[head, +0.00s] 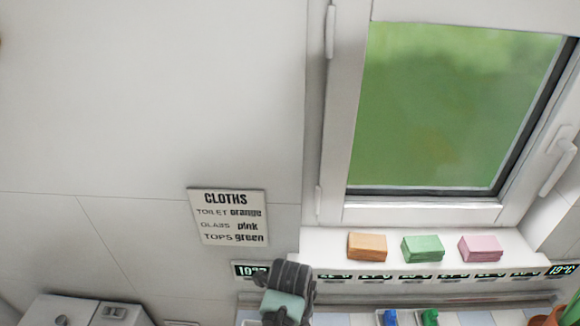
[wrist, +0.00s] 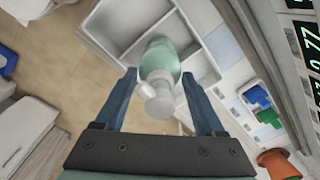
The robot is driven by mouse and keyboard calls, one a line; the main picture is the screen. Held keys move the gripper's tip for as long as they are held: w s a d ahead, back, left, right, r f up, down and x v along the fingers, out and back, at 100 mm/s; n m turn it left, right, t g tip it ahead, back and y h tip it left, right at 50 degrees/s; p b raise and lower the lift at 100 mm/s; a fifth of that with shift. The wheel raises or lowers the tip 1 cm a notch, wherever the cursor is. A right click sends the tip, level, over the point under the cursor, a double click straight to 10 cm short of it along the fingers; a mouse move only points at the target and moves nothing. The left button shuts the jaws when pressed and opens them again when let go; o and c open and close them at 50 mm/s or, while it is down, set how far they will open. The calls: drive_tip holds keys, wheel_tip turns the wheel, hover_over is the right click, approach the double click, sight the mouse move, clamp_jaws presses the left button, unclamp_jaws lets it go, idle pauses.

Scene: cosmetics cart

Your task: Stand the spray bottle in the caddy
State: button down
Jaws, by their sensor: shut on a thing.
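The spray bottle, pale green and translucent with a whitish spray head (wrist: 160,62), is between the fingers of my gripper (wrist: 159,78) in the wrist view. The gripper is shut on it, and the spray head points towards the camera. A white, divided open box that looks like the caddy (wrist: 203,66) lies beyond the bottle. The bottle covers part of it, and I cannot tell whether the bottle's base is inside a compartment or above it. In the head view my dark arm end shows at the bottom edge; the bottle and caddy cannot be made out there.
Orange (head: 367,247), green (head: 422,249) and pink (head: 479,249) cloth stacks lie on the window sill. A cloths sign (head: 229,217) hangs on the wall. Blue (wrist: 257,97) and green (wrist: 269,118) items and a terracotta pot (wrist: 278,163) stand right of the caddy.

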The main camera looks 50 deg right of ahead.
unclamp_jaws()
wheel_tip(320, 180, up, 12)
drive_tip(key=shift+r+b, duration=0.1)
drive_tip(key=shift+b, duration=1.1)
